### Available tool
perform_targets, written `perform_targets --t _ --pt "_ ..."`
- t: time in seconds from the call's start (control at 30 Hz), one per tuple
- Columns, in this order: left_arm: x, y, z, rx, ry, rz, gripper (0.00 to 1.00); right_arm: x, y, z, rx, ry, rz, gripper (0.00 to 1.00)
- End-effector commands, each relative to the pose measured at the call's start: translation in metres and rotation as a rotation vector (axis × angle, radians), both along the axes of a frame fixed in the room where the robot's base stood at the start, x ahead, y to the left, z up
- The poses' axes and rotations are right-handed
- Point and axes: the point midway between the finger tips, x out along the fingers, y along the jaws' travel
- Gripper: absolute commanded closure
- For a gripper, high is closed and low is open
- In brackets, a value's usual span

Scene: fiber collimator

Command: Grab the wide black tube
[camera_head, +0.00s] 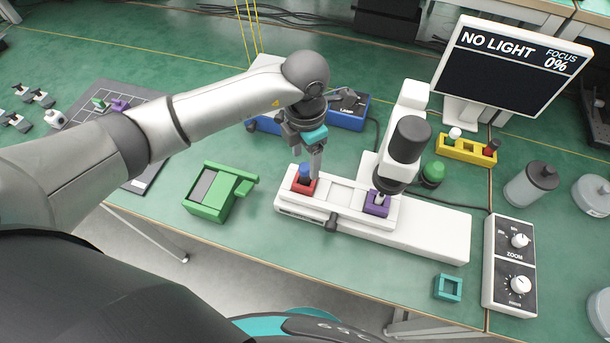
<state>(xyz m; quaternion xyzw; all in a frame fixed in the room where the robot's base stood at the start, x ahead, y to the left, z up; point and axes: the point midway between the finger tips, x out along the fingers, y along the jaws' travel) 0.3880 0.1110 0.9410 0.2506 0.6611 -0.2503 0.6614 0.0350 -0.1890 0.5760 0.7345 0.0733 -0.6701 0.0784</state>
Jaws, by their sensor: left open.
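No loose wide black tube stands out clearly. A thick black cylinder (410,138) sits upright on the white microscope-like stand (402,170), and I cannot tell whether it is the tube meant. My left arm reaches in from the left. Its gripper (311,166) is open and points down over the left end of the white rail fixture (425,230). Its fingers are close to a red block (304,186) with a blue-topped piece (305,170) in it; contact is unclear. A purple block (376,204) sits below the stand's head. My right gripper is not in view.
A yellow rack (466,149), a monitor reading "NO LIGHT" (510,75), a ZOOM control box (509,265) and a dark-capped jar (531,184) stand right.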

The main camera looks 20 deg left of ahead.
Motion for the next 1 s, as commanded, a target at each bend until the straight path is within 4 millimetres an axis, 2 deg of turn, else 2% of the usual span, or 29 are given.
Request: perform_targets --t 0.1,0.2,0.5,1.0 --pt "-0.003 0.000 -0.020 0.000 0.004 0.001 0.30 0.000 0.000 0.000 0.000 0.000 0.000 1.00" --pt "-0.002 0.000 -0.031 -0.001 0.002 0.001 0.30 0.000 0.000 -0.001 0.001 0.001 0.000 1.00" --pt "-0.002 0.001 -0.035 -0.001 0.000 0.000 0.30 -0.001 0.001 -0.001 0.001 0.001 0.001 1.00" --pt "-0.002 0.001 -0.034 -0.001 0.000 0.000 0.86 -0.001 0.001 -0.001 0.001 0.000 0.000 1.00"
